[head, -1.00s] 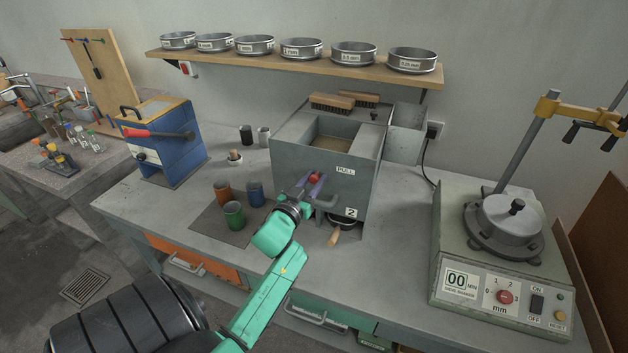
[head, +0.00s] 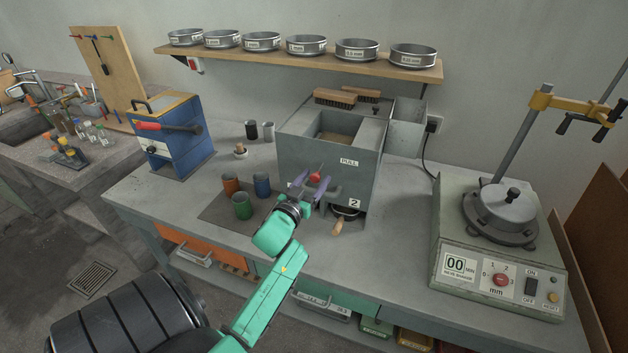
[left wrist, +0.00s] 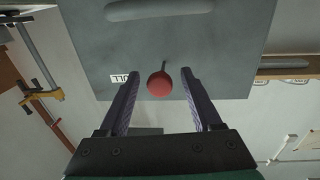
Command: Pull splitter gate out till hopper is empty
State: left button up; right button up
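The grey splitter box (head: 325,168) stands at the back middle of the bench. Its open hopper (head: 333,140) has sandy material at the bottom. The gate's red knob (head: 316,177) sticks out on a thin dark rod from the front, left of and below the PULL label. My left gripper (head: 311,184) is at the knob, fingers spread. In the left wrist view the red knob (left wrist: 160,84) sits between the purple fingertips (left wrist: 158,76), with a gap on each side. My right gripper is not in view.
A pan with a wooden handle (head: 338,227) sits under the splitter front. Orange, green and blue cups (head: 242,206) stand on a dark mat to the left. A sieve shaker (head: 500,255) fills the right. Brushes (head: 335,98) lie on the splitter top.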

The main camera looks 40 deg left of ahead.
pick_arm(q)
jog(key=shift+s, duration=0.25)
jog(key=b+v, duration=0.3)
jog(key=v, duration=1.1)
